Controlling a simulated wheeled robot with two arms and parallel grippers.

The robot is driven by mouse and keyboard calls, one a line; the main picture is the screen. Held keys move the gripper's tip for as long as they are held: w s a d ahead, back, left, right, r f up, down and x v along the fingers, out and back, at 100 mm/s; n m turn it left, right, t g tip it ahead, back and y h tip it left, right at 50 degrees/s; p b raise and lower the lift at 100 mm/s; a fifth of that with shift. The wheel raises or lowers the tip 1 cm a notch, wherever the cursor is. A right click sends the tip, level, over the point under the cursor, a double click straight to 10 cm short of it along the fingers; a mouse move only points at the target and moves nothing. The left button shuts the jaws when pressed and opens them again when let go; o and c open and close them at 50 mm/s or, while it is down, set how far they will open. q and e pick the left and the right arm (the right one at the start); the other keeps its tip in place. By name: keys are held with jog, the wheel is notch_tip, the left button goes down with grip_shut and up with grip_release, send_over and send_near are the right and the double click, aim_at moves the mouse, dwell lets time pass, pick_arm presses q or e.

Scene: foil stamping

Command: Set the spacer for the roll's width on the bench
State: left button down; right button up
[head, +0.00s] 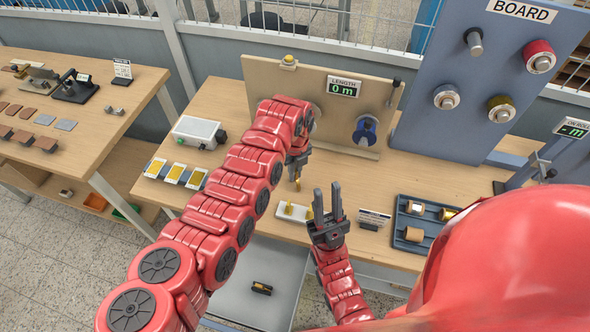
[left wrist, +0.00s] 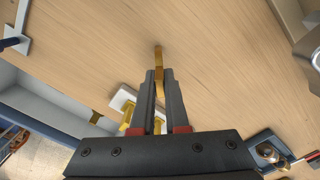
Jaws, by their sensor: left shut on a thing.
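My left gripper (head: 297,168) is shut on a thin brass piece (head: 298,184), likely a spacer, and holds it over the bench (head: 170,210). In the left wrist view the brass piece (left wrist: 159,62) sticks out beyond the two dark fingertips (left wrist: 159,85) over bare wood; whether it touches the wood I cannot tell. A white holder (head: 286,211) with upright yellow pieces stands just below it in the head view. It also shows behind the fingers in the left wrist view (left wrist: 121,100). My right gripper (head: 328,204) is open and empty, beside the holder.
A winding panel (head: 260,75) with a blue roll (head: 366,131) and a "0 m" display (head: 343,87) stands behind. A tray (head: 402,216) of rolls and a small sign (head: 374,216) lie right. A drawer (head: 235,280) stands open below. A roll board (head: 450,130) rises at back right.

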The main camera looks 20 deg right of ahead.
pick_arm(q)
jog(key=shift+f, duration=0.2)
jog(key=c, duration=0.9)
grip_release()
jog(key=shift+r, duration=0.15)
